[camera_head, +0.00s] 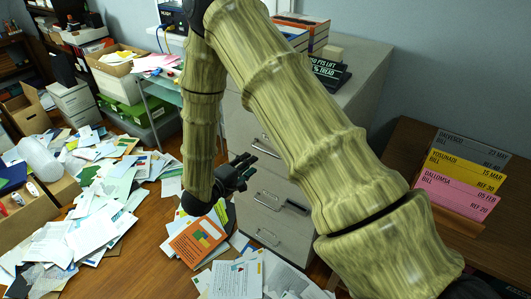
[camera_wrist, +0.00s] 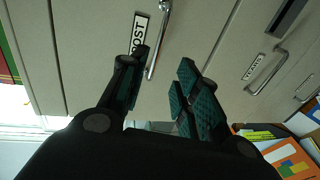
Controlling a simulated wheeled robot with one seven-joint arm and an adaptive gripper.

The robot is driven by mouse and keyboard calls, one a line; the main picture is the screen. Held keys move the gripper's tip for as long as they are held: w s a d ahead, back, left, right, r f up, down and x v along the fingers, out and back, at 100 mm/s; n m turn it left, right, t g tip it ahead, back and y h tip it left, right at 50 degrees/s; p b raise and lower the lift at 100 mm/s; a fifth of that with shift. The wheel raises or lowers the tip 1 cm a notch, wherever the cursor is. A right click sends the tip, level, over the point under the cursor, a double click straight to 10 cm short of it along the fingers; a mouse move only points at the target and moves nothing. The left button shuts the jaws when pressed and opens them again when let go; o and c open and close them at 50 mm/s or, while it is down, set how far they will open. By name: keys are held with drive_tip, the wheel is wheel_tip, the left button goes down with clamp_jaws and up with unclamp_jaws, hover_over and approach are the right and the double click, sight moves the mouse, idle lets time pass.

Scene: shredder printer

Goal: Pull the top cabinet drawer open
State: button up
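The grey filing cabinet (camera_head: 245,125) stands at the centre of the head view, its front partly hidden by my arm. Several drawers with metal bar handles show. My gripper (camera_head: 243,170) is in front of the cabinet, left of the handles. In the wrist view, my gripper (camera_wrist: 163,65) is open and empty, its two dark-green-padded fingers apart. A metal handle (camera_wrist: 160,38) beside a "POST" label (camera_wrist: 139,33) lies just beyond the gap between the fingertips; I cannot tell if they touch. Another labelled drawer's handle (camera_wrist: 268,72) is to the right. The drawers look shut.
Papers (camera_head: 100,200) and an orange booklet (camera_head: 198,240) litter the floor below my gripper. A wooden stand with coloured cards (camera_head: 462,180) is at the right. Boxes (camera_head: 302,30) and a dark sign (camera_head: 328,70) sit on the cabinet top.

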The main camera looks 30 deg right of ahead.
sight(265, 151)
drive_tip(key=x, duration=0.5)
drive_tip(key=p+x, duration=0.1)
drive_tip(key=x, duration=0.4)
drive_tip(key=shift+w+d+r, duration=0.15)
drive_tip(key=shift+w+d, duration=0.05)
drive_tip(key=shift+d, duration=0.2)
clamp_jaws()
